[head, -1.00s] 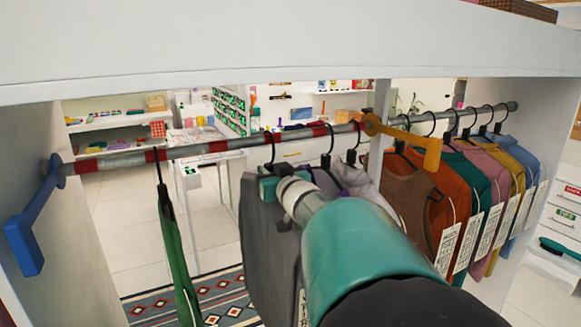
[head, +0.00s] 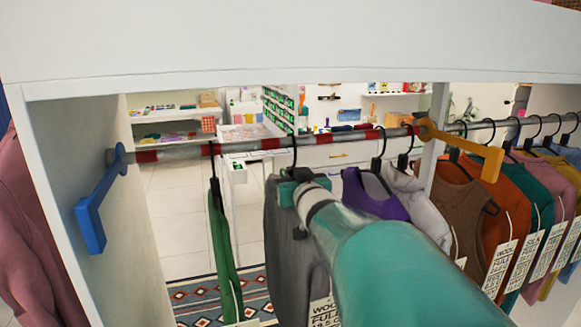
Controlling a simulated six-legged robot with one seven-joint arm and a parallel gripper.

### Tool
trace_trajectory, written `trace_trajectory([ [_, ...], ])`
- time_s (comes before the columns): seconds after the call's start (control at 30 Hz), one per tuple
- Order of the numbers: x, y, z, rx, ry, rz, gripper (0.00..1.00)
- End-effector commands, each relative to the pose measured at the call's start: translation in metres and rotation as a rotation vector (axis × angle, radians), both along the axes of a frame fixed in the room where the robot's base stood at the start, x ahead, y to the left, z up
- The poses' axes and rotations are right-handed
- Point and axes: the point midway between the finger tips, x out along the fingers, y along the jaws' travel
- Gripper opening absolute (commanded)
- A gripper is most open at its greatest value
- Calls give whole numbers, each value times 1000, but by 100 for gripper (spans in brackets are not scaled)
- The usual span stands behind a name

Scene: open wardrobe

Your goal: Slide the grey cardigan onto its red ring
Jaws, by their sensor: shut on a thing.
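The grey cardigan (head: 283,250) hangs in the head view from a dark hanger whose hook (head: 294,150) is over the rail (head: 240,146). My gripper (head: 292,190) is shut on the cardigan's hanger at its top. The rail carries several red rings. The hook sits just right of one red ring (head: 270,143) and left of another red ring (head: 335,138). Which ring is the cardigan's cannot be told. My arm covers part of the cardigan's right side, and its lower edge is cut off.
A green garment (head: 222,250) hangs to the left at another red ring (head: 207,149). A purple garment (head: 372,196) and a white one (head: 425,200) hang to the right. The rail between green and grey is clear.

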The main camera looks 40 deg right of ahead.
Motion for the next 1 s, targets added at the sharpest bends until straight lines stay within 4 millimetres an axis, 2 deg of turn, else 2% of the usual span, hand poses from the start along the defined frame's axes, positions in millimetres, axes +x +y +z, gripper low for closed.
trace_trajectory([
  [0.7,15,48,1,-1,-3,1,2],
  [0.73,15,47,1,-2,-3,0,25],
  [0.83,15,46,1,-2,-3,0,44],
  [1.0,15,46,1,-1,-2,0,44],
])
